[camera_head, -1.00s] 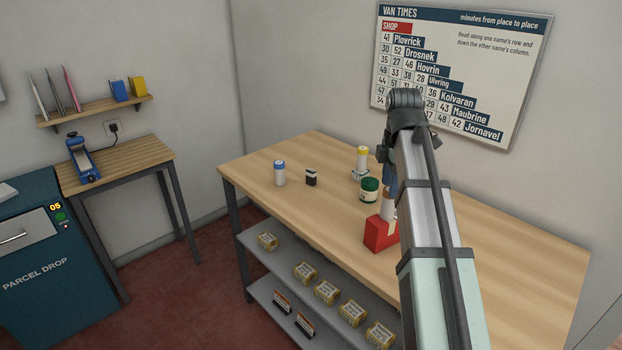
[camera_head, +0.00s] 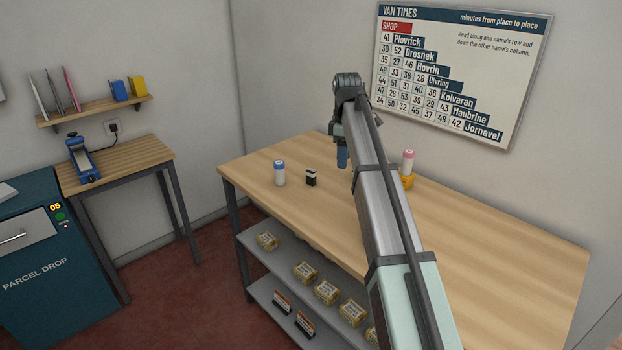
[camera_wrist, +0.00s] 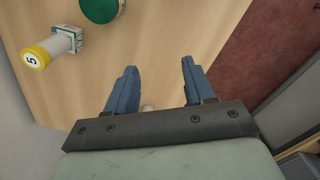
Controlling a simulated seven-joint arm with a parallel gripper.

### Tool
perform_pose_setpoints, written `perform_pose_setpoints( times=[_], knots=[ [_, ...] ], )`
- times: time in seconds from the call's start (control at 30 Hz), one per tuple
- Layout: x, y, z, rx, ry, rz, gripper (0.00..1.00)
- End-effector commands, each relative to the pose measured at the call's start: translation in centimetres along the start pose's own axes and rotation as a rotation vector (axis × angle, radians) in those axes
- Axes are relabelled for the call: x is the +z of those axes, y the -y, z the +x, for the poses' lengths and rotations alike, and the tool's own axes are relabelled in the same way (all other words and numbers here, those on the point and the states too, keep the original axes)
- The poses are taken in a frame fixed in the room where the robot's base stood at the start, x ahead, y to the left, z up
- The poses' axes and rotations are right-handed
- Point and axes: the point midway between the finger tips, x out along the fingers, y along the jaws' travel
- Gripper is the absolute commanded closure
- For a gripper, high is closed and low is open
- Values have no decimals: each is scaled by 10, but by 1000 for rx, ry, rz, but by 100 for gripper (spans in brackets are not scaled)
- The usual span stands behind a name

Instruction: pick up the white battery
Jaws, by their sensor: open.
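My gripper (camera_head: 342,157) hangs over the back part of the counter (camera_head: 470,225), its blue fingers pointing down. In the wrist view the fingers (camera_wrist: 159,66) are apart with bare wood between their tips. A small pale thing (camera_wrist: 147,107) shows between them at the mount, mostly hidden; I cannot tell what it is. No thing in view is clearly marked as a battery. A white cylinder with a blue top (camera_head: 279,173) stands upright at the counter's left, apart from my gripper. A small black-and-white block (camera_head: 311,177) stands between it and my gripper.
A yellow-topped white cylinder marked 5 (camera_wrist: 40,52) is at a white-and-green block (camera_wrist: 68,38), near a green round thing (camera_wrist: 103,8). A pink-topped cylinder (camera_head: 408,162) is above an orange thing (camera_head: 407,182). My arm hides the counter's middle; its right side is clear.

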Motion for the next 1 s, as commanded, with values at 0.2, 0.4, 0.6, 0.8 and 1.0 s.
perform_pose_setpoints(
  times=[0.2, 0.4, 0.6, 0.8, 1.0],
  knots=[
    [-94, -83, 3, -3, -9, 232, 47],
    [-138, -113, 10, -5, -14, 359, 47],
    [-148, -116, 19, -6, -15, 391, 47],
    [-146, -115, 41, -7, -14, 390, 47],
    [-146, -115, 76, -7, -14, 389, 47]
  ],
)
